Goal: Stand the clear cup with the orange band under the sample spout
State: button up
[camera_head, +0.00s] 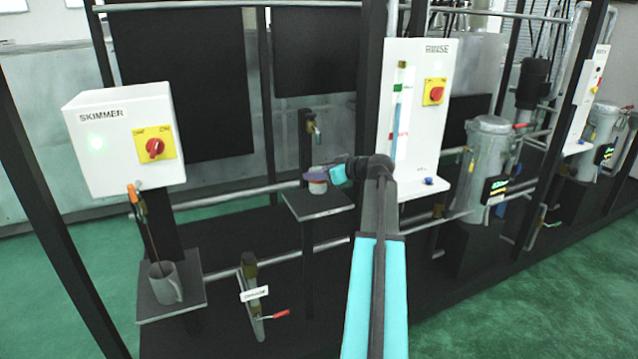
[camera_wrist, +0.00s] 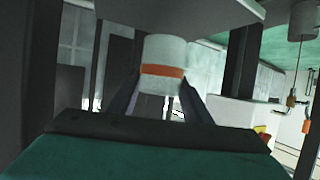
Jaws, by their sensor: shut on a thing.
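The clear cup with the orange band (camera_wrist: 163,50) is between the two fingers of my gripper (camera_wrist: 160,98) in the wrist view, and the gripper is shut on it. In the head view the cup (camera_head: 317,186) is small and partly hidden by my gripper (camera_head: 322,176). It looks upright, at the small grey shelf (camera_head: 325,208). The sample spout (camera_head: 314,128) is a small tap on a dark post above the shelf. The cup is below it. I cannot tell whether the cup touches the shelf or is exactly under the spout.
A grey jug (camera_head: 165,284) stands on a left shelf (camera_head: 146,308) below the skimmer box (camera_head: 125,135). A valve with a red handle (camera_head: 274,315) is low in front. The rinse panel (camera_head: 432,120) is right of the spout. A horizontal pipe (camera_head: 240,195) runs behind the shelf.

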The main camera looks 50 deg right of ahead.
aim_at(319, 182)
jog(key=shift+f+p, duration=0.35)
jog(key=shift+f, duration=1.4)
jog(key=shift+f, duration=0.1)
jog(key=o, duration=1)
jog(key=shift+o, duration=0.2)
jog(key=b+v, duration=0.1)
jog(key=v, duration=1.1)
jog(key=shift+b, duration=0.3)
jog(key=shift+d, duration=0.1)
